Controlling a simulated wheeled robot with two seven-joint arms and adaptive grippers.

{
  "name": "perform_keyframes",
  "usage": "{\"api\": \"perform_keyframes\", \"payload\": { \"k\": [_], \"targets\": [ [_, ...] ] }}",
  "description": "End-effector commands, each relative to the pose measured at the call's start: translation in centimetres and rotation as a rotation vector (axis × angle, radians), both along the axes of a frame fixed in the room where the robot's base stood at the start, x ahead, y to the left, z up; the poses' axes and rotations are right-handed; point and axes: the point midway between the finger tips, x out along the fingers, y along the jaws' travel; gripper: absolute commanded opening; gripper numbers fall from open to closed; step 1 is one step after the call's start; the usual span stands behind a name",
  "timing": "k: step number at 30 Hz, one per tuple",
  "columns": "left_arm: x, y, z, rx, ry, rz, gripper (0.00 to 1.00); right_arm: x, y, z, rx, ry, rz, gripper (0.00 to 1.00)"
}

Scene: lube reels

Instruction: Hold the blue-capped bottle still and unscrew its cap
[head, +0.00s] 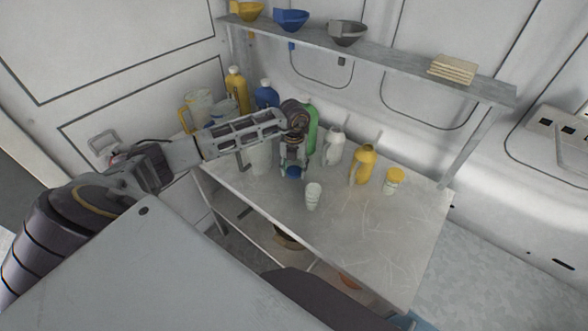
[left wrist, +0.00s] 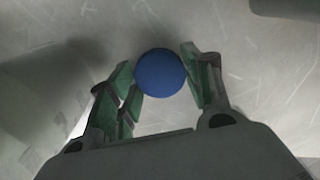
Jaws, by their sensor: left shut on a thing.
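My left gripper (head: 293,169) is above the metal table and shut on a round blue cap (head: 294,172). In the left wrist view the blue cap (left wrist: 160,72) sits between the two fingers of this gripper (left wrist: 162,80), its flat top facing the camera. I see no bottle body below the cap in the head view. A small white bottle (head: 313,197) stands upright on the table just right of the gripper, apart from it, with no blue cap on it. My right gripper is not in view.
On the table (head: 375,245) stand a white jug (head: 333,146), a yellow bottle (head: 363,165), a yellow-lidded jar (head: 394,181) and a green bottle (head: 310,130). Yellow (head: 237,88) and blue (head: 265,95) bottles stand behind. A shelf (head: 400,63) overhangs the back. The table's front right is clear.

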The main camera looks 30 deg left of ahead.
Motion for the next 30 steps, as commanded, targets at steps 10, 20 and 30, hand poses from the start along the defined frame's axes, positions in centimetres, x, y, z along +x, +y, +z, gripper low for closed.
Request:
{"api": "perform_keyframes", "payload": {
  "k": [10, 20, 30],
  "targets": [
    [-0.01, 0.02, -0.97, 0.0, 0.0, 0.0, 0.21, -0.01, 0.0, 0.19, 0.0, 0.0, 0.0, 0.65],
    [-0.01, 0.03, -1.24, 0.0, 0.0, 0.0, 0.6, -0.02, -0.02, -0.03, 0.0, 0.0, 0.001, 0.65],
    [-0.01, 0.04, -1.2, 0.0, -0.001, 0.001, 0.72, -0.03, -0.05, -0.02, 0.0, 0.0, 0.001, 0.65]
  ]
}}
